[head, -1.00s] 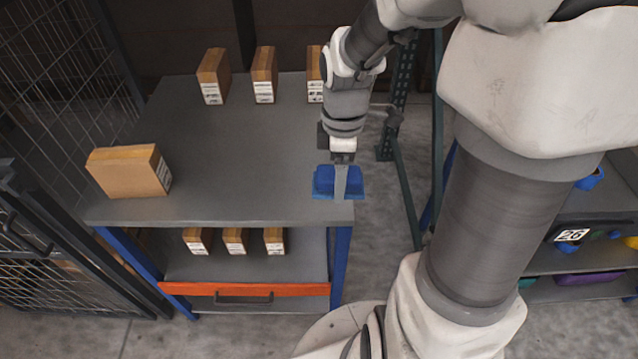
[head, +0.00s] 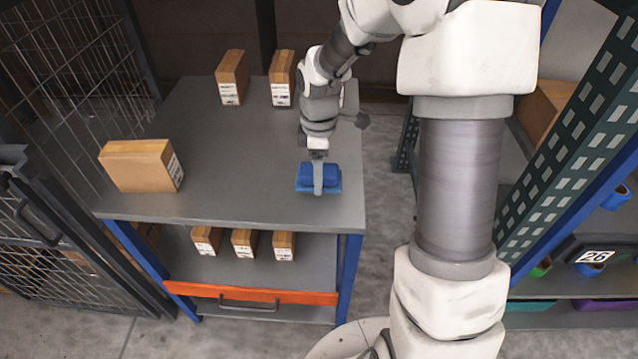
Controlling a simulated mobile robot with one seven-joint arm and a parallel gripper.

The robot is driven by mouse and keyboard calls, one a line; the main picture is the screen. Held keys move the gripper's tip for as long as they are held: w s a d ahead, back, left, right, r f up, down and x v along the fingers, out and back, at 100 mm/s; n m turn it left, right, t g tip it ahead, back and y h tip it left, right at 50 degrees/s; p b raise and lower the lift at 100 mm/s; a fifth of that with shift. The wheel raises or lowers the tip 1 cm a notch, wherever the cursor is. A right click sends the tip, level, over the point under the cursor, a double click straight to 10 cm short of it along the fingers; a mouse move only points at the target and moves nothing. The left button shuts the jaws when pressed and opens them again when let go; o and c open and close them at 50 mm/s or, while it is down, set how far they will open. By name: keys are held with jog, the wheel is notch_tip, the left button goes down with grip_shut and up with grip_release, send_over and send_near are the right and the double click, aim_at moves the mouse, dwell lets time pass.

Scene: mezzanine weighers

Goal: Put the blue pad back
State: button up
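The blue pad (head: 304,177) is a small blue block with a flatter, lighter blue edge below it. It is over the front right part of the grey table top (head: 230,190). My gripper (head: 318,188) points down at it, with one grey finger showing across its near side. The gripper appears closed around the pad; the far finger is hidden. I cannot tell whether the pad touches the table top or hangs just above it.
A cardboard box (head: 140,166) lies at the table's left, and upright boxes (head: 232,78) stand along the back. Smaller boxes (head: 243,243) sit on the lower shelf above an orange bar (head: 250,294). A mesh fence (head: 60,60) is left; a green rack post (head: 560,160) is right.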

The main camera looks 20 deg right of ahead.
jog(key=shift+f+b, duration=0.55)
jog(key=shift+f, duration=1.45)
jog(key=shift+f, duration=0.15)
jog(key=o, duration=1.3)
